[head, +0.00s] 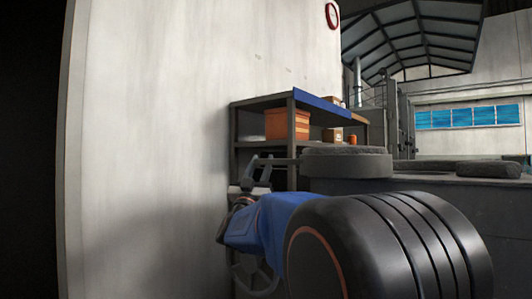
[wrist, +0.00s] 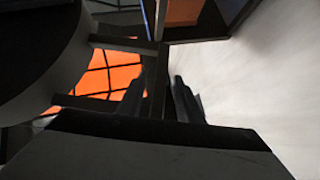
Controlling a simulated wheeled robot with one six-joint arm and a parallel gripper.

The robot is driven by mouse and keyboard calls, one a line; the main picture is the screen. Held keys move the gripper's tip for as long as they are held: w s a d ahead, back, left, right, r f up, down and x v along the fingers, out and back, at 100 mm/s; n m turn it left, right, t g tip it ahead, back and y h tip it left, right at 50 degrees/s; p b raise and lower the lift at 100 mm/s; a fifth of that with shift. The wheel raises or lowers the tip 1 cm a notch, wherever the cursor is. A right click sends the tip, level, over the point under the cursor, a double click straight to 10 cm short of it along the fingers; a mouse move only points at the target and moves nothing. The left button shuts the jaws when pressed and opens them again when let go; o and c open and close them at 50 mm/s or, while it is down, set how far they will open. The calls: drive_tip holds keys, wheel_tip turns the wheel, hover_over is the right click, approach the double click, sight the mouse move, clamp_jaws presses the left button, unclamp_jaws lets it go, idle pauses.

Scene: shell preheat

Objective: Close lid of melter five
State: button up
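A thick round grey lid (head: 345,164) with a rough dark top stands at the near end of the dark melter bench (head: 440,215) in the head view. A thin bar (head: 284,161) runs left from it, at the height of my gripper's fingertips. My gripper (head: 260,168) is left of the lid, fingers upward. In the wrist view its two fingers (wrist: 166,90) are apart, with no object seen held between them. A dark rounded body, probably the lid (wrist: 35,55), fills the upper left there. Whether the fingers touch the bar cannot be told. No melter number is readable.
A pale wall (head: 170,150) stands close on the left. A dark shelf (head: 262,144) behind my gripper holds an orange box (head: 287,124) and smaller items. Another dark round-edged piece (head: 488,169) lies farther right on the bench. My arm hides the bench's near left part.

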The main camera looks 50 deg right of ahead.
drive_tip(key=shift+x, duration=3)
clamp_jaws()
